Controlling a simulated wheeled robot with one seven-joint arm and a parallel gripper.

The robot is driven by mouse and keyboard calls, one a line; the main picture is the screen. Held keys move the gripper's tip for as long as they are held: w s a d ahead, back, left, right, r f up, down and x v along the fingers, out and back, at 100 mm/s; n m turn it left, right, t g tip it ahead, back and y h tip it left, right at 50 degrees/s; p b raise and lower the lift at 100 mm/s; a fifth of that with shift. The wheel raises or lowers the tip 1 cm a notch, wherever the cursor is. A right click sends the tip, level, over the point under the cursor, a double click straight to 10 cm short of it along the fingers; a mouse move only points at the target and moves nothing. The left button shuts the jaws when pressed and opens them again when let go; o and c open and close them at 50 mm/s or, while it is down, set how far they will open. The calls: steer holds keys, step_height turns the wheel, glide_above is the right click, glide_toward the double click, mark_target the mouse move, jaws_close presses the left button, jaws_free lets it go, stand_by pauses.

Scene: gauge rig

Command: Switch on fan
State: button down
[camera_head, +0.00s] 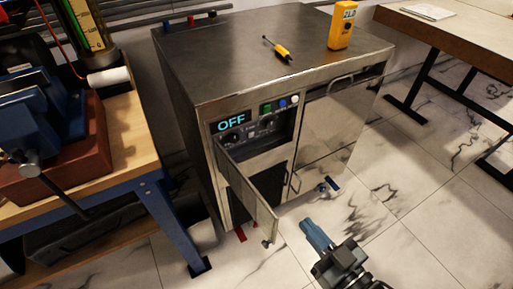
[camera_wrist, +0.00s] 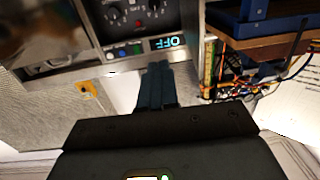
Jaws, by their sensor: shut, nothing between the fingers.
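The metal cabinet (camera_head: 245,90) has a recessed control panel (camera_head: 262,124) in its front. The panel's display (camera_head: 231,121) reads OFF in blue. Beside it are a green button (camera_head: 268,108), a blue button (camera_head: 283,103) and a pale button (camera_head: 295,99), with dark knobs below. Which control is for the fan I cannot tell. My gripper (camera_head: 306,224) is shut and empty, in front of the cabinet and apart from it, below and right of the panel. The wrist view shows the panel upside down, with the display (camera_wrist: 167,43) beyond the shut blue fingers (camera_wrist: 158,68).
A narrow cabinet door (camera_head: 250,195) stands open below the panel, left of my gripper. A workbench (camera_head: 120,150) is at the left, a table (camera_head: 440,28) at the right. A yellow meter (camera_head: 342,26) and a yellow-handled tool (camera_head: 281,51) are on the cabinet top.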

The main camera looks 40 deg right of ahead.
mark_target(252, 133)
steer(key=w+d+f+t+b, duration=0.1)
steer(key=w+d+f+b, duration=0.2)
steer(key=w, duration=0.6)
steer(key=w+d+f+t+h+b, duration=0.1)
steer(key=w+d+f+b, duration=0.2)
steer(key=w+d+f, duration=0.3)
steer(key=w, duration=0.4)
steer(key=shift+f+m, duration=0.3)
steer(key=b+x, duration=0.1)
steer(key=x, duration=1.2)
steer(key=shift+w+d+r+b, duration=0.15)
steer(key=shift+w+b, duration=0.2)
steer(key=shift+b, duration=0.05)
steer(key=shift+r, duration=0.15)
